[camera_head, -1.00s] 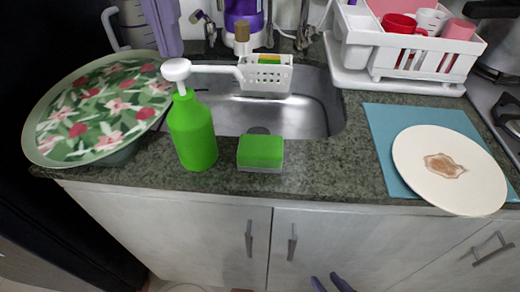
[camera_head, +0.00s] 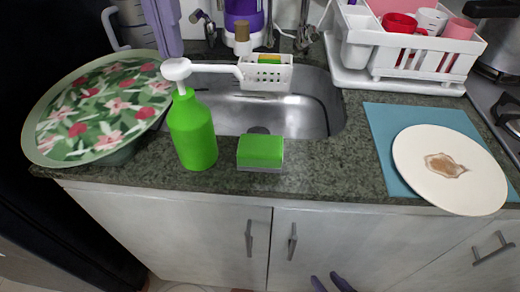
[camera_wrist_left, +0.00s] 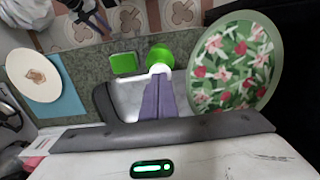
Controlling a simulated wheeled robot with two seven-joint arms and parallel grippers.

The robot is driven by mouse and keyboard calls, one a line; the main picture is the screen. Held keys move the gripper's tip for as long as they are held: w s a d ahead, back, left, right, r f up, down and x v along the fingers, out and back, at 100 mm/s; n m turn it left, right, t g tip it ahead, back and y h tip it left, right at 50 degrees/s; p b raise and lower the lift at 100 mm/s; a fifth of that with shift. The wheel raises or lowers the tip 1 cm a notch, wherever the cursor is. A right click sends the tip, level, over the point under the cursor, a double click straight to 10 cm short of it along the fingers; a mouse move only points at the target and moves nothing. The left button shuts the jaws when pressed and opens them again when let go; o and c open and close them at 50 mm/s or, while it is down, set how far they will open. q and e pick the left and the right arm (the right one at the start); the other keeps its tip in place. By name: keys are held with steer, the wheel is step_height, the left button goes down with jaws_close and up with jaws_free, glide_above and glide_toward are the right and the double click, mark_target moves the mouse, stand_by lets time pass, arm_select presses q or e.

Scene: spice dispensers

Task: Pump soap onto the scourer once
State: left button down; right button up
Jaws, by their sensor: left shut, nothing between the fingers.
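The soap dispenser, a green bottle (camera_head: 194,132) with a white pump head (camera_head: 176,69), stands upright on the counter left of the sink. Its spout points right. The green scourer (camera_head: 260,151) with a grey underside lies on the counter's front strip, right of the bottle; it also shows in the left wrist view (camera_wrist_left: 124,63). My left gripper (camera_head: 170,50) is shut and empty, its purple fingers pointing down just above the pump head. In the left wrist view its fingers (camera_wrist_left: 159,76) overlap the pump head; contact cannot be told. My right gripper (camera_head: 331,282) is open and empty, low before the cabinets.
A large floral plate (camera_head: 100,108) is left of the bottle. The sink (camera_head: 300,110) lies behind the scourer, with a white caddy (camera_head: 266,76) at its back. A blue mat (camera_head: 385,125) with a stained white plate (camera_head: 450,185) is right. A white dish rack (camera_head: 400,52) stands behind.

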mark_target(176, 64)
arm_select(q)
steer(key=shift+f+b, duration=0.8)
steer(key=shift+f, duration=0.85)
steer(key=shift+r, duration=0.1)
steer(key=shift+r+p, duration=1.65)
steer(key=shift+p, duration=0.35)
